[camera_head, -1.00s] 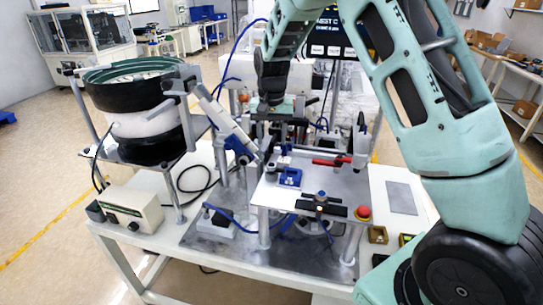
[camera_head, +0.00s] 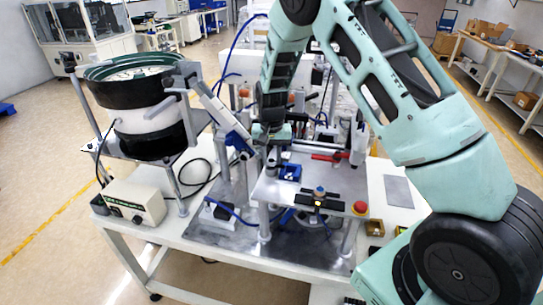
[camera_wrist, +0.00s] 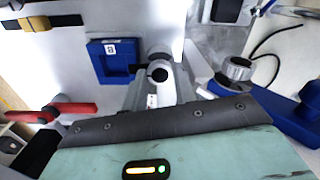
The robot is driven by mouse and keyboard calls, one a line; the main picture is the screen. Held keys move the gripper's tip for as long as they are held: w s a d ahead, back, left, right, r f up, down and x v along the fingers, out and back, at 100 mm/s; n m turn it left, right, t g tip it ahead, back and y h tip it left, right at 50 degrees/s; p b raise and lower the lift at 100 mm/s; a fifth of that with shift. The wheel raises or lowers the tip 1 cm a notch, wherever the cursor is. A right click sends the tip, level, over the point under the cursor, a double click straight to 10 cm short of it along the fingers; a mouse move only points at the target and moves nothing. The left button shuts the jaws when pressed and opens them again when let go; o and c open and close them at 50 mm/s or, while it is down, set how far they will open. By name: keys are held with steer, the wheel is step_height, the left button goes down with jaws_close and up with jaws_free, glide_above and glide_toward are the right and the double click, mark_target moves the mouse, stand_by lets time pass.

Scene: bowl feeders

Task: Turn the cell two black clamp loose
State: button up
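My gripper (camera_head: 272,150) hangs at the left edge of the metal plate (camera_head: 335,180), beside a small blue block. I cannot tell for certain which part is cell two's black clamp.
The blue block (camera_head: 290,172) also shows in the wrist view (camera_wrist: 115,60). A red handle (camera_head: 328,157) lies behind it. A bowl feeder (camera_head: 140,105) and slanted track stand left. A silver knob (camera_wrist: 237,68) is close on the right. A red button (camera_head: 360,207) is at the front.

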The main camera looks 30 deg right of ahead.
steer(key=shift+c, duration=1.3)
steer(key=n+b, duration=0.2)
steer(key=n, duration=0.1)
steer(key=shift+f, duration=0.1)
steer(key=n+b, duration=0.2)
steer(key=n, duration=0.2)
steer(key=shift+d, duration=0.1)
steer(key=n+b, duration=0.1)
steer(key=n, duration=0.4)
steer(key=shift+b, duration=0.3)
steer(key=shift+r+n, duration=0.2)
steer(key=shift+n, duration=1.8)
steer(key=shift+w, duration=0.1)
